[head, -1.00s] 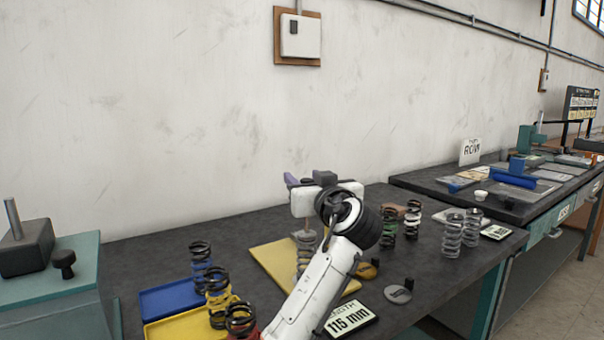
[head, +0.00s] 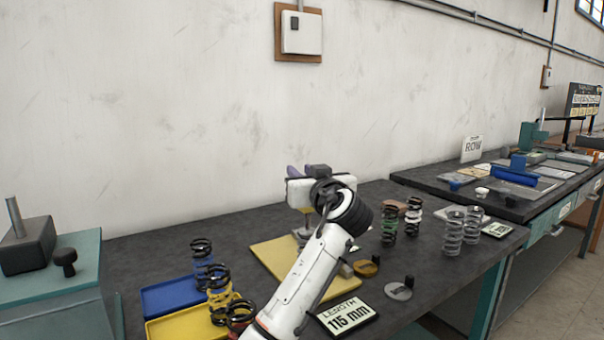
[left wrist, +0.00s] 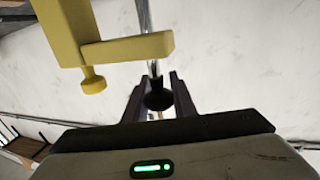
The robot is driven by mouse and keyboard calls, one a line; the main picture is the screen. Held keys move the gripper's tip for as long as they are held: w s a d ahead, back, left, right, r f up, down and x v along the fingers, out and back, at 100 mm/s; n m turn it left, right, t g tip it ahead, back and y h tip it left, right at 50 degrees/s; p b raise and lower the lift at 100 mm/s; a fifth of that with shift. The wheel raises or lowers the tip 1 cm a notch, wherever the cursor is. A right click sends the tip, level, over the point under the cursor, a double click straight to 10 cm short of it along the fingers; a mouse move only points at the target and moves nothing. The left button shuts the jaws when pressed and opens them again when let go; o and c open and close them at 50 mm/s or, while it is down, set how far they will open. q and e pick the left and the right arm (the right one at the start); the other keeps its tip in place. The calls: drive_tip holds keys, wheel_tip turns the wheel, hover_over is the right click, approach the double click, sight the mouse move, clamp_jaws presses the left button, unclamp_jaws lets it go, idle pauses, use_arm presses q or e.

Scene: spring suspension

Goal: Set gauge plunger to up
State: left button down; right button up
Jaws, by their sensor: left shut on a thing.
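The gauge shows in the left wrist view as a yellow frame (left wrist: 125,50) with a yellow thumb screw. A slim metal rod (left wrist: 145,18) runs beside it, and a dark knob (left wrist: 158,97) sits at its lower end in the picture. My left gripper (left wrist: 157,85) is shut on this knob, one dark finger on each side. In the head view the left gripper (head: 304,173) is above the yellow base plate (head: 275,252), and my arm hides most of the gauge. My right gripper is in neither view.
A "LENGTH 115 mm" sign (head: 348,316) stands at the bench front. Blue (head: 165,299) and yellow (head: 180,328) trays with springs are at left. The back bench strip along the wall is clear.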

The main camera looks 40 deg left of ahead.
use_arm(q)
wheel_tip(320, 180, up, 4)
drive_tip(key=shift+p, duration=0.75)
drive_tip(key=c, duration=1.5)
unclamp_jaws()
drive_tip(key=shift+o, duration=0.2)
drive_tip(key=b+v, duration=0.1)
drive_tip(key=v, duration=0.9)
drive_tip(key=shift+s, duration=0.15)
drive_tip(key=shift+d, duration=0.1)
